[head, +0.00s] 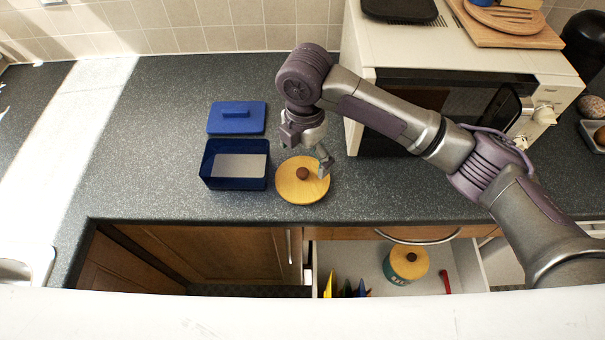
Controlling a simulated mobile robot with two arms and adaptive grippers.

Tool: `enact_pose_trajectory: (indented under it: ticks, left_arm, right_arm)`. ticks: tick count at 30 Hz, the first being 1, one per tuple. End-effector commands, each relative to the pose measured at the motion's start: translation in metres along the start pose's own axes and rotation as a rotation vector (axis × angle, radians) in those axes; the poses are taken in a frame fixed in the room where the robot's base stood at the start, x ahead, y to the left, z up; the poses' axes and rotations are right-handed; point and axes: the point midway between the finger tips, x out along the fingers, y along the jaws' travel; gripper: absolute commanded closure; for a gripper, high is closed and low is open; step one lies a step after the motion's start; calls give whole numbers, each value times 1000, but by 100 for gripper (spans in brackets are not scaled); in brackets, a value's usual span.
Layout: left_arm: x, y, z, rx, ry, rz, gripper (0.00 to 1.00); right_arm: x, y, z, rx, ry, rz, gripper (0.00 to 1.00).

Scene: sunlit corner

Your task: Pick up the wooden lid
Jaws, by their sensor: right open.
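A round wooden lid (290,190) with a dark knob lies flat on the dark speckled counter, near its front edge and to the right of an open blue box. My right gripper (304,157) is open, pointing down over the back part of this lid, with its fingers spread. No object is between the fingers. I cannot tell the exact height of the fingertips above the lid. A second wooden lid (409,268) with a dark knob sits on a teal canister (398,281) in the open drawer below. My left gripper is not in view.
The blue box (236,184) stands left of the lid, with its blue lid (237,127) behind it. A microwave (445,85) stands behind right, close to my arm. The open drawer (455,262) holds several colourful items. The counter's left side is clear.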

Motion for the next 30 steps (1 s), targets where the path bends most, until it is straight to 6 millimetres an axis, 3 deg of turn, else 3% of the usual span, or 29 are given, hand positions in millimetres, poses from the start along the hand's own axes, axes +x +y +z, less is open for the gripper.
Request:
enact_pose_trajectory:
  ticks: [8, 18, 26, 30]
  left_arm:
    - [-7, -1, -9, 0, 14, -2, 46]
    - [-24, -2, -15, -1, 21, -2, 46]
    - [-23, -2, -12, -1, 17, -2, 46]
    - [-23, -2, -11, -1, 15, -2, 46]
  right_arm:
    - [23, 1, 0, 2, 0, -1, 0]
    - [67, 6, 1, 2, 0, -1, 0]
    - [71, 6, 1, 0, -1, 1, 0]
    - [70, 6, 1, 1, -1, 1, 22]
